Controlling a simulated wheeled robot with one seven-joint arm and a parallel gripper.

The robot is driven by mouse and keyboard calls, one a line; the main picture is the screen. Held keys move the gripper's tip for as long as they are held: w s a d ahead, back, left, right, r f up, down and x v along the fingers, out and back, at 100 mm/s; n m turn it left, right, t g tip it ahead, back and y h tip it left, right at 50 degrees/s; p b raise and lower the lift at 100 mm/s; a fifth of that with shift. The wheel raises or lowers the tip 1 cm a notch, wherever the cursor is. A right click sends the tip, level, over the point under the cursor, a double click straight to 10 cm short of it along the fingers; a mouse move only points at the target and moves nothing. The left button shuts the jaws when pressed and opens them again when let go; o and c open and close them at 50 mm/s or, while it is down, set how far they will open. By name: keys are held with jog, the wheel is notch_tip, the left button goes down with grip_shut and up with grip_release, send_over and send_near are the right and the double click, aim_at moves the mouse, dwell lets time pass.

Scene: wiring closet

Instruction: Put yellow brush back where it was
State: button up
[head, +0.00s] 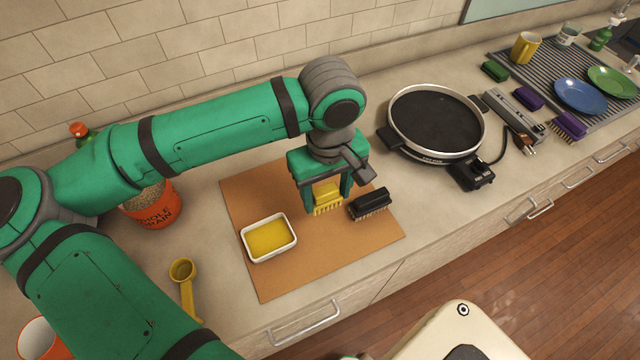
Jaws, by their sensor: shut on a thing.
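The yellow brush (327,197) is between the two fingers of my gripper (327,200), bristles down, over the brown board (280,283). My gripper is shut on it, and its upper part is partly hidden by the gripper. I cannot tell whether the bristles touch the board. A black brush (369,203) sits just right of my gripper on the board, bristles down. A white dish (292,248) with yellow contents stands on the board, to the left and nearer the front.
A round black pan (436,122) with a cord stands right of the board. Farther right are a green sponge (495,71), a purple brush (568,125) and a ribbed mat with plates. A yellow scoop (184,280) and an orange container (155,208) are at left.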

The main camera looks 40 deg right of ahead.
aim_at(327, 209)
jog(key=shift+w, duration=0.1)
jog(key=shift+a, duration=0.1)
jog(key=shift+s, duration=0.35)
jog(key=shift+f, duration=0.2)
notch_tip(327, 209, down, 3)
jog(key=shift+w+f, duration=0.15)
notch_tip(327, 209, down, 2)
jog(key=shift+f, duration=1.15)
jog(key=shift+f, duration=0.4)
jog(key=o, duration=1)
